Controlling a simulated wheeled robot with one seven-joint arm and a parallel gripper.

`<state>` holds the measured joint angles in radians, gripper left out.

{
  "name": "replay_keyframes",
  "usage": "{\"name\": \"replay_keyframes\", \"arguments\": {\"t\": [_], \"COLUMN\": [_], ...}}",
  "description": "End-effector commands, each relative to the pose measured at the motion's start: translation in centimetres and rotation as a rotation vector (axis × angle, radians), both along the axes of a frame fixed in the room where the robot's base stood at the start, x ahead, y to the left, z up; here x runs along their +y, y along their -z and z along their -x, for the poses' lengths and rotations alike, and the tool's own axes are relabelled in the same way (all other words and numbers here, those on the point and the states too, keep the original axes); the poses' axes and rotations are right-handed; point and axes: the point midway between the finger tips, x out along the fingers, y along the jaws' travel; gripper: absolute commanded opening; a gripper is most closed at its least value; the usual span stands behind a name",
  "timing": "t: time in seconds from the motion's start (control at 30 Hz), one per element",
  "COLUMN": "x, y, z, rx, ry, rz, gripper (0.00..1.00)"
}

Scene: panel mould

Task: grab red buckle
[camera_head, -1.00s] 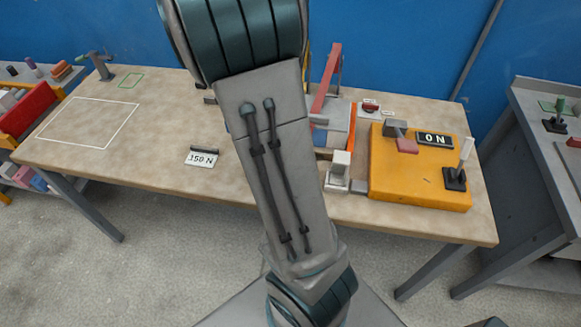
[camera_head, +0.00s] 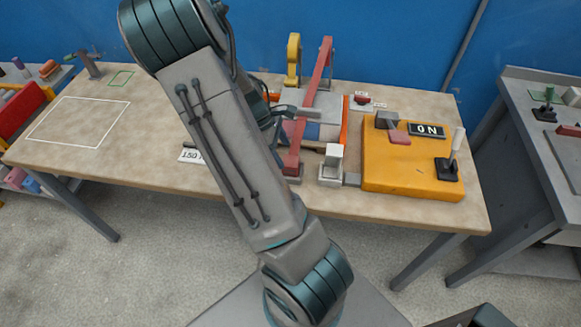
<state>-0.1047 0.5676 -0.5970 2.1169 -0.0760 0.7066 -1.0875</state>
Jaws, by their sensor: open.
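A long red bar (camera_head: 318,75) stands across the blue-grey panel mould (camera_head: 328,108), rising toward the back. Its near end meets a small grey block at the front. This bar may be the red buckle; a smaller dull-red piece (camera_head: 399,138) lies on the yellow box, and I cannot tell for certain which is meant. My gripper (camera_head: 284,113) is open, just left of the red bar's middle. It is partly hidden behind my forearm, and contact with the bar cannot be told.
The yellow box (camera_head: 415,175) with an ON sign (camera_head: 427,130) and a black-based lever (camera_head: 449,168) fills the table's right. A white block (camera_head: 333,160) stands beside it. A yellow upright (camera_head: 293,60) stands behind the mould. The left tabletop with a white outline (camera_head: 80,122) is clear.

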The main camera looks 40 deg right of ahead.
Motion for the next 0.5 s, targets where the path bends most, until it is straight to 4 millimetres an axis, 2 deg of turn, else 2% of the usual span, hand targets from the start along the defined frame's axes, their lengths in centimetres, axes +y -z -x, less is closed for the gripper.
{"name": "replay_keyframes", "arguments": {"t": [0.3,0.5], "x": [-1.3,-1.5], "y": [3.4,4.2], "z": [1.7,1.9], "rx": [0.005,0.002], "ry": [0.003,0.002], "rz": [0.000,0.000], "gripper": [0.69,0.69]}}
